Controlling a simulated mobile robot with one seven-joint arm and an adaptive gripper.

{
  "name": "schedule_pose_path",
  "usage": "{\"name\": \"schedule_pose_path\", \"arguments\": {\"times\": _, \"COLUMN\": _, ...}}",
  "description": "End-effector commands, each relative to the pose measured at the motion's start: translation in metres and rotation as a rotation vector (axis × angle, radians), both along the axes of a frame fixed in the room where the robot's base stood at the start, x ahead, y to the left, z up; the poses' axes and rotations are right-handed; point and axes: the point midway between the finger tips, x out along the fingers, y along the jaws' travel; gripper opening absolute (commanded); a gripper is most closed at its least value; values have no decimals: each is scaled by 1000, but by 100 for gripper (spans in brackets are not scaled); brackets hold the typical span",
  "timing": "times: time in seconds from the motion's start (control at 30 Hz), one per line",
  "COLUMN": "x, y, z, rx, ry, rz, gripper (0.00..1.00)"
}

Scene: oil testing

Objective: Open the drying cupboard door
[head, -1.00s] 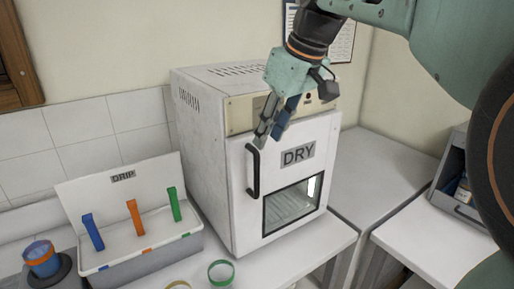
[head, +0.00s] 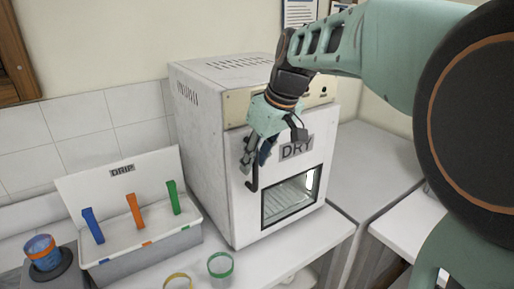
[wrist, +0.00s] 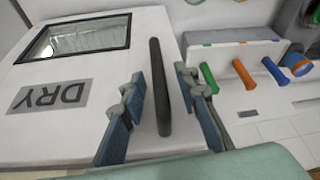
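The drying cupboard (head: 215,150) is a white box with a door marked DRY (head: 297,148) and a small window (head: 290,200). The door is shut. Its black upright handle (head: 253,180) is on the door's left side, and its upper part is hidden by my gripper in the head view. My gripper (head: 256,163) is in front of the handle's upper part. In the wrist view, the handle (wrist: 160,88) stands between the two blue-grey fingers of my gripper (wrist: 165,98). The fingers are open, with a gap on each side of the handle.
Left of the cupboard is a DRIP tray (head: 150,245) with blue, orange and green pieces. A blue cup (head: 42,252) stands further left. A green-rimmed glass (head: 220,266) and a yellow-rimmed one (head: 178,281) stand on the bench in front. The bench right of the cupboard is clear.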

Motion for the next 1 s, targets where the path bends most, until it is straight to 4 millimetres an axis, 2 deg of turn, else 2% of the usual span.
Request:
{"name": "schedule_pose_path", "arguments": {"times": 0.07, "x": 0, "y": 0, "z": 0, "rx": 0, "ry": 0, "rz": 0, "gripper": 29}}
{"name": "schedule_pose_path", "arguments": {"times": 0.33, "x": 0, "y": 0, "z": 0, "rx": 0, "ry": 0, "rz": 0, "gripper": 0}}
{"name": "schedule_pose_path", "arguments": {"times": 0.77, "x": -1, "y": -1, "z": 0, "rx": 0, "ry": 0, "rz": 3, "gripper": 0}}
{"name": "schedule_pose_path", "arguments": {"times": 1.0, "x": -16, "y": -18, "z": -1, "rx": 0, "ry": -1, "rz": 62, "gripper": 0}}
